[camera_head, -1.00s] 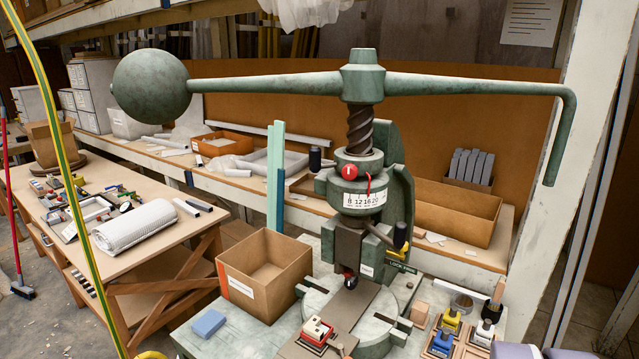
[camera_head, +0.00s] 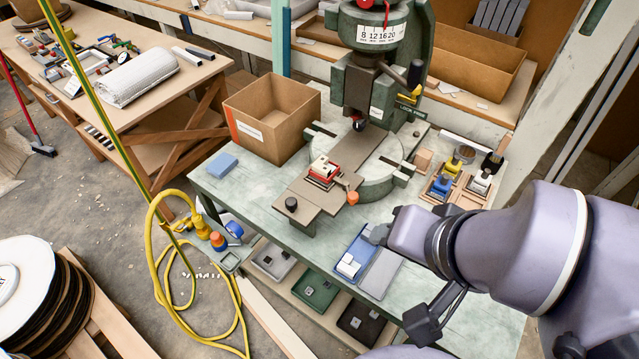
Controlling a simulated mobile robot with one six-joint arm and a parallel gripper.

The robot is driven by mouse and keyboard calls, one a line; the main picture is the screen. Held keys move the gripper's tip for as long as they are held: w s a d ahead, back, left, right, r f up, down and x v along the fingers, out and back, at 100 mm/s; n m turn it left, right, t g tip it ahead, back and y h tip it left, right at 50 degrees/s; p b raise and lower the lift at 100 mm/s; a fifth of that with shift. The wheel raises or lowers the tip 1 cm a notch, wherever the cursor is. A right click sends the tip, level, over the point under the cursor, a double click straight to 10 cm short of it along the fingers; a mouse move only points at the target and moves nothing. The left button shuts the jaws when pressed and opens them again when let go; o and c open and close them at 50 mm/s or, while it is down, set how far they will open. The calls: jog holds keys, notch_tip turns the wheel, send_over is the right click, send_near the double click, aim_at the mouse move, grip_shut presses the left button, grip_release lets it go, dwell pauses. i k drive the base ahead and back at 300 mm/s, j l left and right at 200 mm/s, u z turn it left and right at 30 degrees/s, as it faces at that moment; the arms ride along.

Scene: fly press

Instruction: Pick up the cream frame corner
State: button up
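A small cream-white piece (camera_head: 348,266), which may be the cream frame corner, lies in the blue half of a shallow tray (camera_head: 374,262) at the table's front. It is too small for its shape to be sure. Another whitish piece (camera_head: 323,167) sits on a red block on the press bed. My gripper (camera_head: 378,233) comes in from the right above the tray's back right part, with the cream piece to its lower left. Its fingers are small and partly hidden by my arm, so I cannot tell whether they are open.
The green fly press (camera_head: 368,95) stands behind, with an open cardboard box (camera_head: 265,145) to its left. Coloured fixtures (camera_head: 445,185) stand right of the press. Three bins sit on a lower shelf. A yellow hose (camera_head: 160,290) lies at left.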

aim_at(321, 166)
jog(key=i+j, duration=0.1)
jog(key=j, duration=0.25)
jog(key=i+j, duration=0.15)
jog(key=j, duration=0.2)
jog(key=i+j, duration=0.1)
jog(key=j, duration=0.25)
jog(key=i+j, duration=0.1)
jog(key=j, duration=0.25)
